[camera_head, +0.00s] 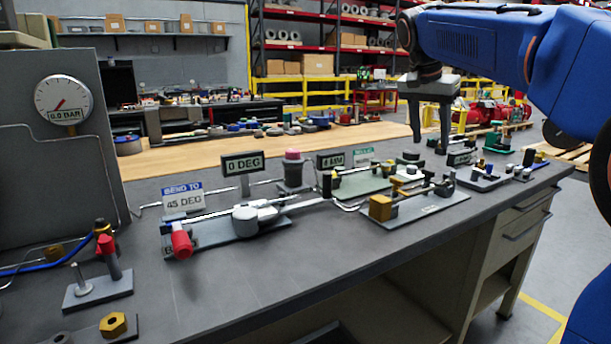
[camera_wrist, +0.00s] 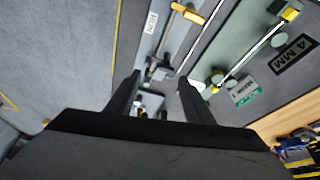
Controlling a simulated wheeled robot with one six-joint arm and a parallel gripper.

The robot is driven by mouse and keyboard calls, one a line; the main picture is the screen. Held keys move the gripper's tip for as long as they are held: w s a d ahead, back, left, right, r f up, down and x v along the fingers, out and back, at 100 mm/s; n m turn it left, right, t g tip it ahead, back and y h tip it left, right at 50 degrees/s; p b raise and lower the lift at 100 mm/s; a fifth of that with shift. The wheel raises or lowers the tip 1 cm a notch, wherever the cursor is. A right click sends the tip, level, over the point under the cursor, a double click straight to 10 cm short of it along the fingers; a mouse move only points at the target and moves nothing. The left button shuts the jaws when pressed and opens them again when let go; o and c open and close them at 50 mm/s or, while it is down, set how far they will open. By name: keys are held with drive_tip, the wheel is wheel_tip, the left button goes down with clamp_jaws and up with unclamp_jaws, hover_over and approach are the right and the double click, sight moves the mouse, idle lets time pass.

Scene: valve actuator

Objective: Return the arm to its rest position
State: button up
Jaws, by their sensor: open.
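My gripper (camera_head: 431,143) is open, with its two dark fingers pointing down over the right part of the grey workbench (camera_head: 330,245). It hangs from my blue arm, which reaches in from the upper right. In the wrist view my gripper (camera_wrist: 160,80) also shows its fingers apart, with no object held between them. Small fixtures and bench parts lie beyond the fingertips in that view. I cannot tell the exact height above them, but the fingers look clear of the bench.
A tube bender with a red-ended handle (camera_head: 182,243) lies on the bench by the 0 DEG display (camera_head: 243,164). A fixture plate with a brass block (camera_head: 381,207) is further right. A pressure gauge (camera_head: 64,100) is on the left panel. The bench's front middle is clear.

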drive_tip(key=s+a+f+n+t+y, duration=0.2)
drive_tip(key=s+f+n, duration=0.7)
drive_tip(key=s+f, duration=2.2)
drive_tip(key=s+y, duration=0.1)
drive_tip(key=s, duration=0.3)
drive_tip(key=shift+f+n, duration=0.3)
drive_tip(key=shift+f, duration=0.1)
